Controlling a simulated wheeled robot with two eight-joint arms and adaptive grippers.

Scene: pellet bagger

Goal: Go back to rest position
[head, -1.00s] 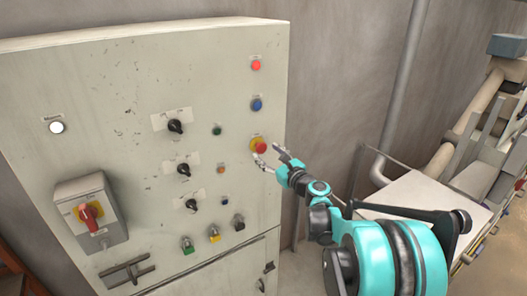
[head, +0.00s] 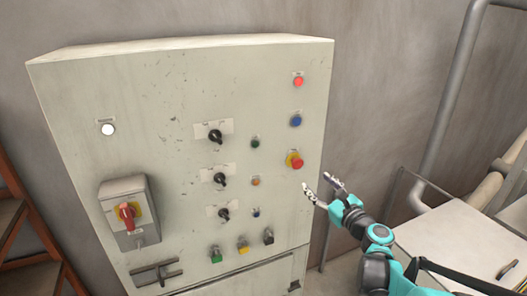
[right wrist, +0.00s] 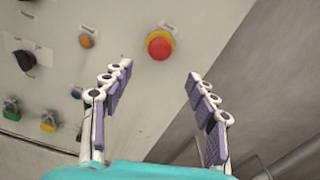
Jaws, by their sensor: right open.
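My right gripper (head: 322,189) is open and empty in the head view, to the right of and below the red emergency stop button (head: 295,160) on its yellow base. A gap shows between fingers and button. In the right wrist view the two fingers (right wrist: 155,105) are spread wide with nothing between them, and the red button (right wrist: 160,44) sits beyond them on the panel. The control cabinet (head: 180,90) stands upright with its switches and lamps. My left gripper is in neither view.
A red rotary switch (head: 127,213) on a grey box juts from the cabinet's left. Several black knobs (head: 216,136) stick out mid-panel. A light table-like surface (head: 455,240) and a grey pipe (head: 447,120) are at the right. An orange-brown stair frame (head: 28,215) stands at the left.

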